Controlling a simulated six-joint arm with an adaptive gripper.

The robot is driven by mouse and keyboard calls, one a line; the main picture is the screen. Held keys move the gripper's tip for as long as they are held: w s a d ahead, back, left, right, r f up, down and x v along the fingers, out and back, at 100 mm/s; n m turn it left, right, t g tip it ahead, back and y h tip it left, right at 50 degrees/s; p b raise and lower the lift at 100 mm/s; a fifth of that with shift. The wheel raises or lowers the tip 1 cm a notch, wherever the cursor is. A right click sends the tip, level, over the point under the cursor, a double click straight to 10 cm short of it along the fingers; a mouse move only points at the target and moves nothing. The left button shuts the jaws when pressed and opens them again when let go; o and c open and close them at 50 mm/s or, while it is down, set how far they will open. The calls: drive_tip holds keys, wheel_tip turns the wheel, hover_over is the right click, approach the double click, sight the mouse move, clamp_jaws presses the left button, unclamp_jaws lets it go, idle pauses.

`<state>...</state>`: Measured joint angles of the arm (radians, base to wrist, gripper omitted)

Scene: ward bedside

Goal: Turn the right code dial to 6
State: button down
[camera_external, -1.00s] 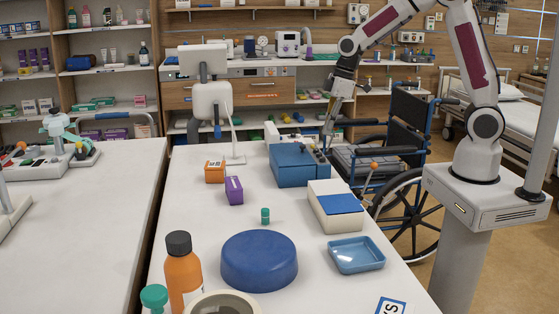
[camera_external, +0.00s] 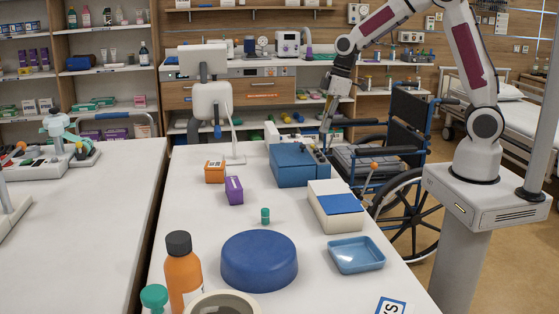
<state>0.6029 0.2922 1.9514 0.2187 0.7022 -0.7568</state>
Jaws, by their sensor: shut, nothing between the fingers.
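A blue box (camera_external: 292,166) stands toward the far right edge of the white table. It is probably the case that carries the code dials, at its right end. The dials and their numbers are too small to tell apart in this view. My gripper (camera_external: 324,147) points down at the right end of the box, with its fingers shut and nothing between them. Its fingertips are at or just above the dark parts there. I cannot tell whether they touch a dial.
A white box with a blue lid (camera_external: 337,206) stands in front of the blue box. An orange box (camera_external: 215,172) and a purple box (camera_external: 234,190) lie to the left. A white device (camera_external: 283,134) stands behind. A wheelchair (camera_external: 400,150) is beside the table.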

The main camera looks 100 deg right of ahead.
drive_tip(key=s+x, duration=0.1)
drive_tip(key=x, duration=0.5)
drive_tip(key=shift+s+f, duration=0.2)
drive_tip(key=shift+s, duration=0.05)
drive_tip(key=shift+w, duration=0.2)
idle(0.9)
drive_tip(key=shift+a, duration=0.35)
drive_tip(key=shift+s, duration=0.45)
idle(0.4)
drive_tip(key=shift+r, duration=0.1)
drive_tip(key=shift+w+v, duration=0.25)
drive_tip(key=shift+v, duration=0.7)
drive_tip(key=shift+w+v, duration=0.2)
drive_tip(key=shift+v, duration=0.75)
drive_tip(key=shift+w+v, duration=0.25)
drive_tip(key=shift+v, duration=0.65)
drive_tip(key=shift+r, duration=0.2)
